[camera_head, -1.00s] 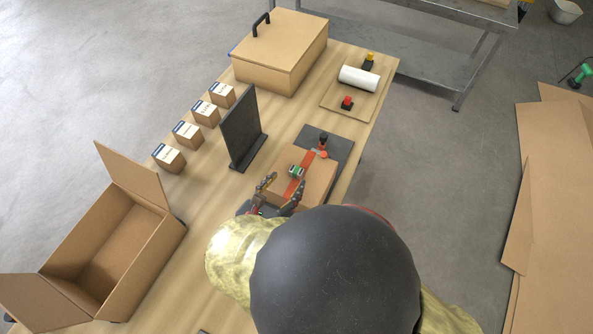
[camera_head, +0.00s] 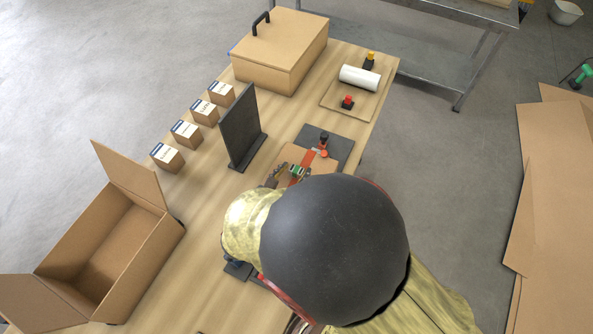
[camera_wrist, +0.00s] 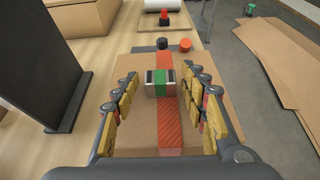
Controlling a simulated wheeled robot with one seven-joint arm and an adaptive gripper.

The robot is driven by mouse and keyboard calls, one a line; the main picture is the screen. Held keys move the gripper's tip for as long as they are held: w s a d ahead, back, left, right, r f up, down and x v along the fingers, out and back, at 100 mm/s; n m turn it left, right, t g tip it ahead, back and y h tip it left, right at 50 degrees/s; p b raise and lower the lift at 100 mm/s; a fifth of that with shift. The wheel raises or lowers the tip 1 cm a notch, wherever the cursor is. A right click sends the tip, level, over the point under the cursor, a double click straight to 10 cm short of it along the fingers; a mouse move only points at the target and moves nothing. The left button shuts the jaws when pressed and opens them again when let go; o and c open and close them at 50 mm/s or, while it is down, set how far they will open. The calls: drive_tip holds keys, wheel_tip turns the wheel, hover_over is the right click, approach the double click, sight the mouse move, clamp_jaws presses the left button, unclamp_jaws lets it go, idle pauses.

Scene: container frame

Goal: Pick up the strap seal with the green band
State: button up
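The strap seal with the green band (camera_wrist: 160,83) sits on the red strap (camera_wrist: 168,133) that runs over a cardboard box. It is a small dark and silver block with a green stripe round its middle. In the head view the seal (camera_head: 297,171) shows just beyond my arm. My gripper (camera_wrist: 160,100) is open, its yellow-padded fingers (camera_wrist: 124,100) standing to the left and right of the seal, apart from it. In the head view my arm hides most of the gripper and the near part of the box (camera_head: 290,153).
A dark upright panel (camera_head: 241,130) stands left of the box. A dark plate with a black knob (camera_head: 323,138) lies at its far end. Beyond is a board with a white roll (camera_head: 360,77) and a red button (camera_head: 347,102). An open carton (camera_head: 150,245) stands at left.

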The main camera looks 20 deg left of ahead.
drive_tip(key=c, duration=0.9)
